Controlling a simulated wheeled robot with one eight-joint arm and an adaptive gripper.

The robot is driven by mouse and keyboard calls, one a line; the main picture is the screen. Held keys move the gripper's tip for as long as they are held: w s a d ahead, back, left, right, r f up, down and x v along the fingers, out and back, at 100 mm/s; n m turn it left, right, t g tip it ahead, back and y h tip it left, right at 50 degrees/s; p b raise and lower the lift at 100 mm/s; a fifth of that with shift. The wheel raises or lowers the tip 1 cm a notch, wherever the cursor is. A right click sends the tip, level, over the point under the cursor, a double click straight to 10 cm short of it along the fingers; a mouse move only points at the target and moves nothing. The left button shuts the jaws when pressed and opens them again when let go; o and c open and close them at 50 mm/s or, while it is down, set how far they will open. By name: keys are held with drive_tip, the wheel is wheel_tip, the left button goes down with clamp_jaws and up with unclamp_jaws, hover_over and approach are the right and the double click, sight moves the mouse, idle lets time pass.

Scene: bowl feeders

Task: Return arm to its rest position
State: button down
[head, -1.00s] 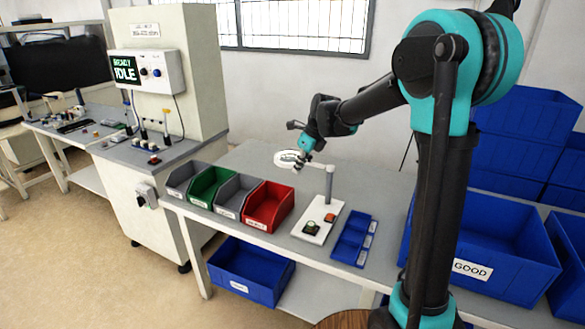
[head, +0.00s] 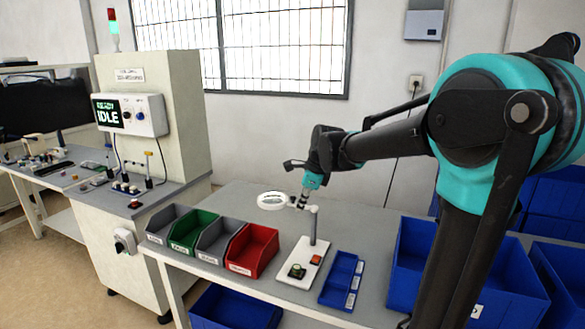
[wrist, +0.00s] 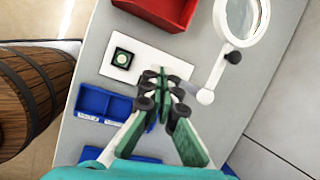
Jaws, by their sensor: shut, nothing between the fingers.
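My arm reaches in from the right of the head view, with its teal and black shoulder large in front. My gripper (head: 303,199) hangs above the bench, just behind the magnifier lens and the top of its post as seen there. In the wrist view my gripper (wrist: 163,78) has its fingertips together with nothing between them. Below it is the white base plate (wrist: 177,66) of the magnifier stand. The fingers cover part of the plate, including its red button.
The magnifier lens (head: 272,201) stands near my gripper on its post. Red (head: 252,250), grey and green bins line the bench, with a small blue tray (head: 342,280) to the right. Large blue crates stand at right. A wooden barrel (wrist: 28,90) shows in the wrist view.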

drive_tip(key=s+d+f+n+h, duration=0.1)
drive_tip(key=s+d+f+n, duration=0.4)
drive_tip(key=s+n, duration=0.1)
drive_tip(key=s+d+f+n+t+h, duration=0.1)
drive_tip(key=s+d+f+n, duration=0.5)
drive_tip(key=s, duration=0.3)
drive_tip(key=s+d+f+n+h, duration=0.1)
drive_tip(key=s+d+f+n, duration=0.5)
drive_tip(key=s+n, duration=0.1)
drive_tip(key=shift+s+f+n, duration=0.15)
drive_tip(key=shift+n, duration=0.35)
